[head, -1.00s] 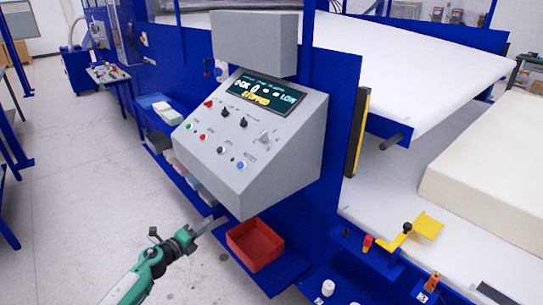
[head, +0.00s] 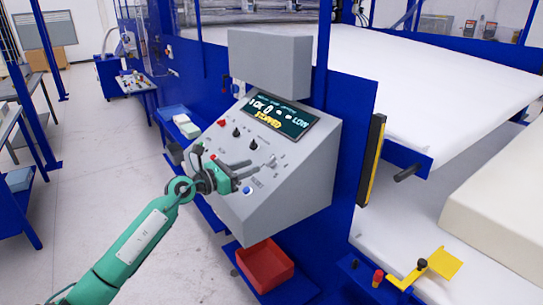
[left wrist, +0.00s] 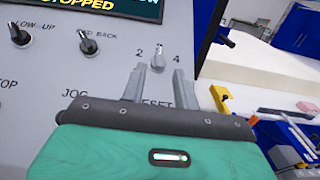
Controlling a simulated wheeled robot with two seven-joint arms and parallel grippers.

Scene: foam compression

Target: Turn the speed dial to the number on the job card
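The speed dial (left wrist: 158,56) is a small grey pointer knob on the sloped grey panel, with the numbers 2 and 4 printed at its sides. It also shows in the head view (head: 271,160) at the panel's right. My left gripper (left wrist: 159,70) is open, its two grey fingers apart just below the dial, one toward each side. Whether they touch it I cannot tell. In the head view my left gripper (head: 254,168) reaches across the panel toward the dial. The other dial numbers are not legible. I make out no job card. My right gripper is not in view.
The control box (head: 310,180) carries a display (head: 280,115) reading STOPPED and LOW. Other knobs (left wrist: 88,43) and a blue button (head: 247,190) sit near the gripper. A red bin (head: 265,265) stands below. White foam (head: 440,105) lies on the machine at right.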

